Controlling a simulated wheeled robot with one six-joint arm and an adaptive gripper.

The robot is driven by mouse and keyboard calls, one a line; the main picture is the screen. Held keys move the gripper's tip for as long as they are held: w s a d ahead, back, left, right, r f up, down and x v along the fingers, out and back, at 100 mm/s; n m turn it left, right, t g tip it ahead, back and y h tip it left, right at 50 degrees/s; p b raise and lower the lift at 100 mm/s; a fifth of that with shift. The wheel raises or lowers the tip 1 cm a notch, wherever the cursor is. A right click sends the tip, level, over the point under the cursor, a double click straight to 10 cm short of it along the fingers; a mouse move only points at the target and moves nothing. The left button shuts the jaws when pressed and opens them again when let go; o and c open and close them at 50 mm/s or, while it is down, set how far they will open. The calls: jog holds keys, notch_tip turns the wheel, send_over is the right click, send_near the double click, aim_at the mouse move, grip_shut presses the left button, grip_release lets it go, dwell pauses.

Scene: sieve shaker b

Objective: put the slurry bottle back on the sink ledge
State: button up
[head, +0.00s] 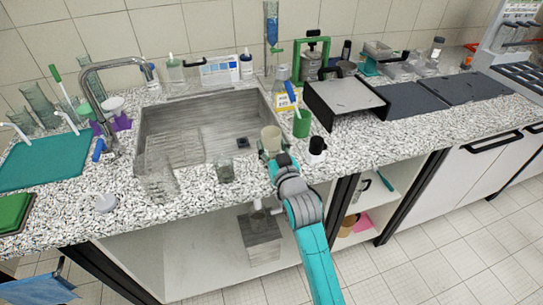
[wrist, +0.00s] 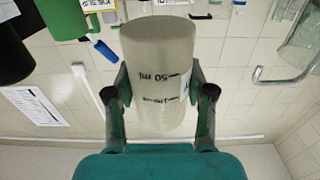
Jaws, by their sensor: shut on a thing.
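In the head view the bottle is near the front right corner of the sink (head: 185,145). I cannot tell whether its base touches anything. The speckled sink ledge (head: 205,190) runs along the front of the basin.
A clear glass (head: 225,169) and a larger glass vessel (head: 160,178) are left of my gripper. The faucet (head: 95,95) is at the left.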

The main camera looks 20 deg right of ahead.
aim_at(273, 158)
jog(key=shift+f, duration=1.9)
jog(key=shift+f, duration=0.15)
jog(key=o, duration=1.3)
jog(key=shift+r, duration=0.2)
jog(key=shift+s+f, duration=0.15)
jog(key=shift+s, duration=0.25)
jog(key=s, duration=1.1)
jog(key=shift+s, duration=0.15)
